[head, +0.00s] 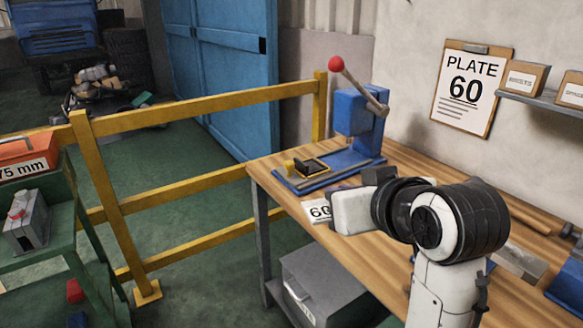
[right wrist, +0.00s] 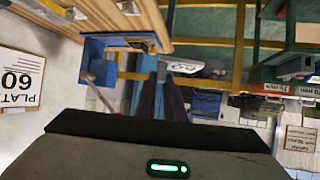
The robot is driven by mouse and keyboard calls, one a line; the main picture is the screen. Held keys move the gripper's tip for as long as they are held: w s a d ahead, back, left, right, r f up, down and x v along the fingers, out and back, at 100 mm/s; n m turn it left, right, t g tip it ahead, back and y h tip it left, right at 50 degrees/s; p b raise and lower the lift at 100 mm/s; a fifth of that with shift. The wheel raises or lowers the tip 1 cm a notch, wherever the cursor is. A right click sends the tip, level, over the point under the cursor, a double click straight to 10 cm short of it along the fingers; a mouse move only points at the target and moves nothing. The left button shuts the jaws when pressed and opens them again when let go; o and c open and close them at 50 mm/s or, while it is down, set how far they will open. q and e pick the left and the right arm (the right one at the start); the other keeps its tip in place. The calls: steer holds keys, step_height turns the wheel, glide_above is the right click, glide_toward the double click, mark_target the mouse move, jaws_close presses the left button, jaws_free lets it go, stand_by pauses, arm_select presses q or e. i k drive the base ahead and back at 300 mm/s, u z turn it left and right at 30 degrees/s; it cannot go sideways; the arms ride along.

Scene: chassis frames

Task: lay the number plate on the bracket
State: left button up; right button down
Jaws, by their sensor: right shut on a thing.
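The white number plate (head: 318,210) reads 60 and shows at the near left edge of the workbench. It also shows in the right wrist view (right wrist: 184,67), at the fingertips. My right gripper (head: 333,208) is shut on the plate; its white body hides part of it. In the right wrist view the dark fingers (right wrist: 163,76) are close together. My left gripper is not in view.
The blue press (head: 357,118) has a raised lever with a red knob (head: 336,63). A clipboard (head: 468,88) on the wall reads PLATE 60. A yellow railing (head: 190,105) runs left of the workbench (head: 400,160). A grey box (head: 318,288) sits below.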

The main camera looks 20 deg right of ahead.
mark_target(311, 166)
steer(key=u, duration=0.45)
steer(key=i, duration=1.3)
steer(key=z, duration=0.6)
